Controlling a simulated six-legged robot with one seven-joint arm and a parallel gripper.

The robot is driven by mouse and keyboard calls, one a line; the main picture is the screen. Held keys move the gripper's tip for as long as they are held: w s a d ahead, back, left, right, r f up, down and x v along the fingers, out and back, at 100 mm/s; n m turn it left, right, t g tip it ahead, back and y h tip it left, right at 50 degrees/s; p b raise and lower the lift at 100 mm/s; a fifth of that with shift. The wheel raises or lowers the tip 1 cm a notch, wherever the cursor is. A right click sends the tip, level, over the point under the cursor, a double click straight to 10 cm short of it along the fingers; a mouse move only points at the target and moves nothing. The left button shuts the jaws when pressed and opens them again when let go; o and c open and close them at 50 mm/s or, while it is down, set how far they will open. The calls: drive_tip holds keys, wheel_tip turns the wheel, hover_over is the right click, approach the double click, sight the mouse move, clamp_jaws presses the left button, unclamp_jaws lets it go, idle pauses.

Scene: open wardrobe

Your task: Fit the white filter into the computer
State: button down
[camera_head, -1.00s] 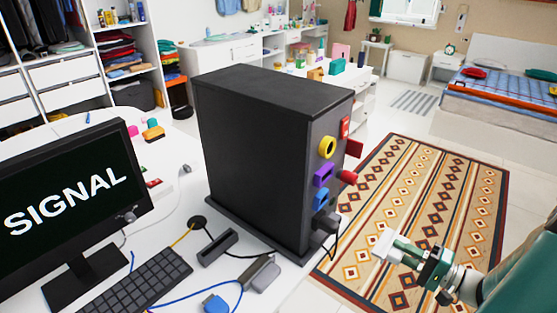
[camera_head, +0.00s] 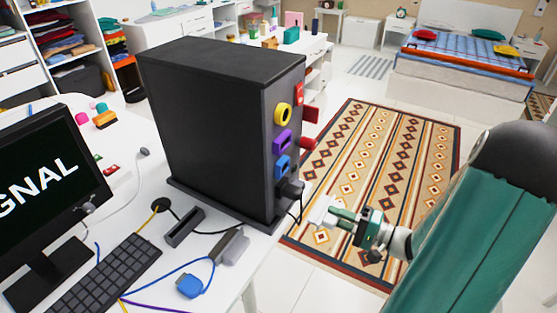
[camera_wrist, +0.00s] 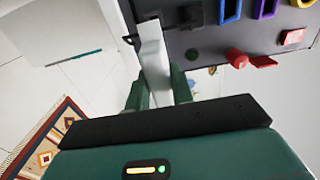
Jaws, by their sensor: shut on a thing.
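The computer (camera_head: 215,120) is a tall black tower standing on the white desk. Its port side (camera_wrist: 205,40) fills the top right of the wrist view, with coloured ports and a black plug. The white filter (camera_head: 320,211) is a pale block at my gripper's tips. It shows as a long white bar in the wrist view (camera_wrist: 153,58). My gripper (camera_head: 338,218) is shut on the filter, holding it in the air to the right of the tower's lower front. In the head view the filter looks apart from the tower; its far end is hard to judge.
A black plug and cable (camera_head: 290,190) stick out low on the tower. The white desk carries a keyboard (camera_head: 105,278), a monitor (camera_head: 45,190), loose cables and a blue connector (camera_head: 190,285). A patterned rug (camera_head: 375,180) lies on open floor to the right.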

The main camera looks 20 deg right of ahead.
drive_tip(key=shift+x, duration=2.3)
drive_tip(key=shift+x, duration=1.9)
drive_tip(key=c, duration=1.1)
unclamp_jaws()
drive_tip(key=shift+a, duration=0.1)
drive_tip(key=shift+c, duration=0.2)
approach(322, 209)
drive_tip(key=shift+f, duration=0.25)
drive_tip(key=shift+w, duration=0.1)
